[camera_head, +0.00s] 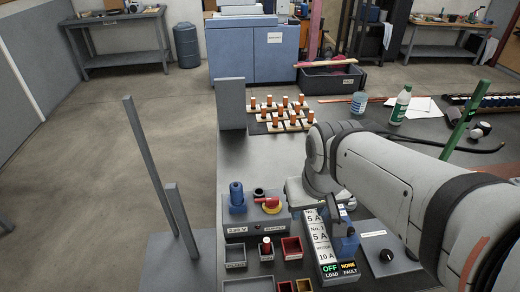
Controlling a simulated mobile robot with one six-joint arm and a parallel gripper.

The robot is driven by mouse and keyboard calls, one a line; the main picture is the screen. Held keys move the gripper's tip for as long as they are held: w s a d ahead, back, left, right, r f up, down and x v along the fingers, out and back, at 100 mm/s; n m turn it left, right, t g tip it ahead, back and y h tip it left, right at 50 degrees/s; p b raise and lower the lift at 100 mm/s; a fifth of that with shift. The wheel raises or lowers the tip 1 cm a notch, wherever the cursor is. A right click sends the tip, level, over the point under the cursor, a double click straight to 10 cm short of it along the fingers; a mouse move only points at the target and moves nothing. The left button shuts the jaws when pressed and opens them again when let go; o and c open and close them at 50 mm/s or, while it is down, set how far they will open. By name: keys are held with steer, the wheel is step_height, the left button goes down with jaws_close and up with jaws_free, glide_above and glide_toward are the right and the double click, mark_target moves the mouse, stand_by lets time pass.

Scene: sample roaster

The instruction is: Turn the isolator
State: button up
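A red rotary handle on a yellow disc (271,206) sits on top of a grey box (250,228), and I take it for the isolator. A small label under it is too small to read surely. A blue plug-like part (237,195) and a black round part stand beside it on the same box. My gripper (340,212) is to the right of the handle, apart from it, over the fuse panel (318,240). My arm's wrist hides most of it, so its fingers cannot be made out. The panel's display reads OFF LOAD and NONE FAULT.
Small open bins (291,247) with coloured parts lie in front of the box. A black knob (386,255) is on a grey unit at right. Grey posts (149,167) rise at left. Behind stand orange-topped pegs (283,113), an upright grey plate (231,103) and a green-labelled bottle (401,105).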

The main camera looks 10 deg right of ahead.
steer(key=w+a+f+n+b, duration=0.1)
steer(key=w+a+f+b, duration=0.1)
steer(key=n+g+h+b, duration=0.3)
steer(key=n+h+b, duration=0.1)
steer(key=n+b, duration=1.2)
glide_toward(271, 199)
steer(key=shift+x, duration=0.9)
steer(key=shift+s+f+n+h, duration=0.1)
steer(key=shift+f+n+h, duration=0.2)
steer(key=shift+f, duration=0.1)
steer(key=b+x, duration=0.1)
steer(key=x, duration=0.5)
steer(key=shift+d+f+b, duration=0.15)
steer(key=shift+f+b, duration=0.25)
